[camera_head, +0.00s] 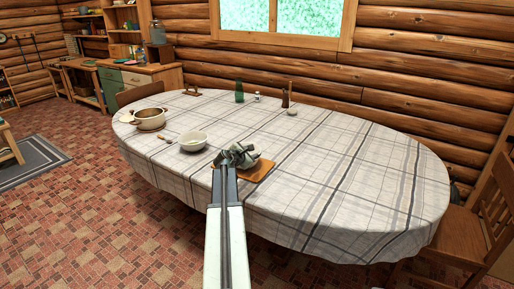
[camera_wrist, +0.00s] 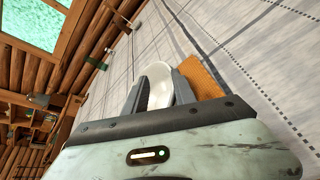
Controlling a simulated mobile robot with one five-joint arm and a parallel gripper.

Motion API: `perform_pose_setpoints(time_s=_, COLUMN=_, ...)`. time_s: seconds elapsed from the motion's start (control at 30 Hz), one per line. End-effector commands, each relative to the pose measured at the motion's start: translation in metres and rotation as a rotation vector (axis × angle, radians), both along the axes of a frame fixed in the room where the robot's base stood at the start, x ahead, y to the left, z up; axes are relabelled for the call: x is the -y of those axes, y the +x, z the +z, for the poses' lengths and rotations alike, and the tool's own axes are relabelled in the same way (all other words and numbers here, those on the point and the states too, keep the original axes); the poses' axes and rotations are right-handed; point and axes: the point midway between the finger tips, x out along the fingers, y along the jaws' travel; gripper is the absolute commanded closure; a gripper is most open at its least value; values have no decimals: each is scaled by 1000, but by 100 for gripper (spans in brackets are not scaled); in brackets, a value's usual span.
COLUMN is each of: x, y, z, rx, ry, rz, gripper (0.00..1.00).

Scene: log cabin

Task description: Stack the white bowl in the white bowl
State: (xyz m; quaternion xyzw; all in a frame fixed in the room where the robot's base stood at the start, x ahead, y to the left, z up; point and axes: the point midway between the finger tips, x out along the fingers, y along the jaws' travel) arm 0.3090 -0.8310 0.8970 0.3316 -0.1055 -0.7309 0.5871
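A white bowl (camera_head: 192,140) stands upright on the cloth-covered table, left of my gripper (camera_head: 240,155). In the wrist view a white bowl (camera_wrist: 158,76) shows beyond and between my two fingers (camera_wrist: 158,88), which stand apart. The fingers cover part of its sides. I cannot tell whether they touch it. In the head view my gripper is low over the far left part of an orange-brown board (camera_head: 261,170), and no second bowl shows clearly there; my gripper may hide it. The board also shows in the wrist view (camera_wrist: 205,80), right of the bowl.
A beige pot (camera_head: 150,119) stands left on the table (camera_head: 340,185), with a utensil (camera_head: 163,138) near it. A green bottle (camera_head: 239,92), a small white shaker and a brown bottle (camera_head: 286,97) stand at the back. The right of the table is clear.

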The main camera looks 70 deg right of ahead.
Motion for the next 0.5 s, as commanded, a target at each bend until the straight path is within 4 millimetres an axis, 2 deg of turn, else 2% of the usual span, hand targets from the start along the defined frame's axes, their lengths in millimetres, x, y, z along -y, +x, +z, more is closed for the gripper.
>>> perform_pose_setpoints(time_s=0.03, x=-18, y=0, z=11, rx=0, ry=0, rz=2, gripper=68)
perform_pose_setpoints(time_s=0.2, x=-49, y=3, z=22, rx=-1, ry=0, rz=0, gripper=68)
perform_pose_setpoints(time_s=0.3, x=-55, y=5, z=22, rx=-1, ry=0, rz=0, gripper=68)
perform_pose_setpoints(time_s=0.5, x=-55, y=6, z=21, rx=-1, ry=0, rz=0, gripper=68)
